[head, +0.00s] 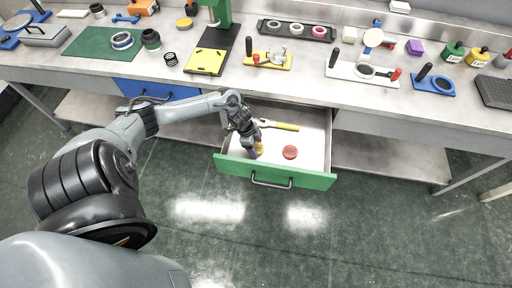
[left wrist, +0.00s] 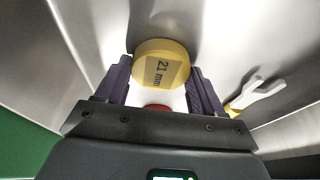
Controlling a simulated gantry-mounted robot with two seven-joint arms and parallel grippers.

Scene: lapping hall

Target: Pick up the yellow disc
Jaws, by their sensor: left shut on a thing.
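The yellow disc (left wrist: 160,64), labelled "21 mm", sits between the two fingers of my left gripper (left wrist: 162,82) in the left wrist view. The gripper is shut on it. In the head view my left gripper (head: 254,152) reaches down into the open drawer (head: 311,145), near its left front. Only a bit of the yellow disc (head: 260,148) shows there beside the fingers. I cannot tell whether the disc touches the drawer floor. My right gripper is not in view.
A red disc (head: 290,152) lies in the drawer to the right; part of it shows in the wrist view (left wrist: 157,108). A yellow-handled wrench (head: 281,126) lies behind. The green drawer front (head: 312,181) stands close to the gripper. The bench above holds many tools.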

